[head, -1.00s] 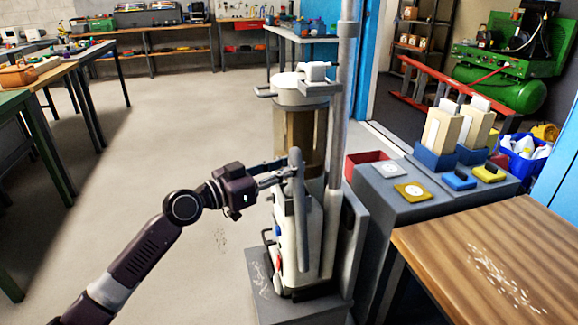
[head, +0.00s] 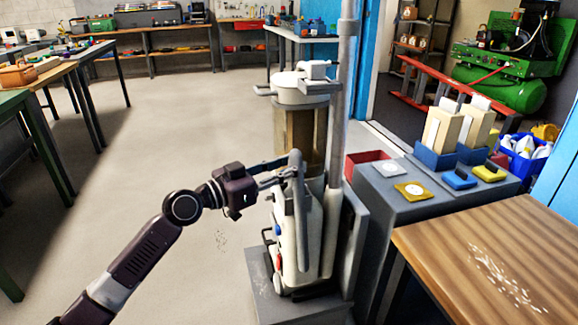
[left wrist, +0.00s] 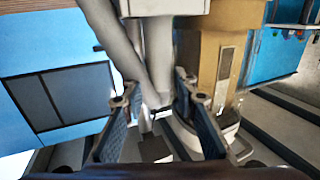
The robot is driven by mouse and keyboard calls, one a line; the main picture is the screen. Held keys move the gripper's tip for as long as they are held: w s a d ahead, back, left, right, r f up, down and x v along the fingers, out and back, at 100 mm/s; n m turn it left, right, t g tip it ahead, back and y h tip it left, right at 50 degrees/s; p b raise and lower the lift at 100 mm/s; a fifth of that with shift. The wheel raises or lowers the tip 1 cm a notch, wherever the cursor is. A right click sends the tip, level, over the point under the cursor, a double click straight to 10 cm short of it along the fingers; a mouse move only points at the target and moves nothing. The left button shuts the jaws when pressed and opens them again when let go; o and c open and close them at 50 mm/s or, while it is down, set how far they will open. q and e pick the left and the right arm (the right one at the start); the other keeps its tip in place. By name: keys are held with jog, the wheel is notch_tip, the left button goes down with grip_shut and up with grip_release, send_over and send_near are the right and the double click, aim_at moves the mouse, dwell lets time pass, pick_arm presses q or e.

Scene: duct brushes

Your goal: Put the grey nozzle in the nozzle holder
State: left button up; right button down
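A grey nozzle (head: 299,225), a long tube-like piece, stands nearly upright against the front of a white machine (head: 284,240). It also shows in the left wrist view (left wrist: 118,38), slanting down from the top left. My left gripper (head: 280,174) is at the upper part of the grey nozzle, on its left side. In the left wrist view my left gripper (left wrist: 155,92) has its fingers apart, with the lower end of the grey shape seen between them; I cannot tell whether they touch it. I cannot make out the nozzle holder for certain. My right gripper is not in view.
A grey post (head: 340,100) rises behind the machine. A grey cabinet (head: 400,205) with a red bin (head: 366,160), pads and blue holders stands to the right. A wooden table (head: 500,265) is at the front right.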

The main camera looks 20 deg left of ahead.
pick_arm(q)
jog(key=o, duration=0.3)
jog(key=shift+s, duration=0.1)
jog(key=shift+s+a+f, duration=0.1)
jog(key=shift+s+a, duration=0.1)
jog(key=shift+a, duration=0.05)
jog(key=v, duration=1.1)
notch_tip(320, 180, up, 5)
jog(key=p, duration=0.3)
jog(key=shift+s, duration=0.15)
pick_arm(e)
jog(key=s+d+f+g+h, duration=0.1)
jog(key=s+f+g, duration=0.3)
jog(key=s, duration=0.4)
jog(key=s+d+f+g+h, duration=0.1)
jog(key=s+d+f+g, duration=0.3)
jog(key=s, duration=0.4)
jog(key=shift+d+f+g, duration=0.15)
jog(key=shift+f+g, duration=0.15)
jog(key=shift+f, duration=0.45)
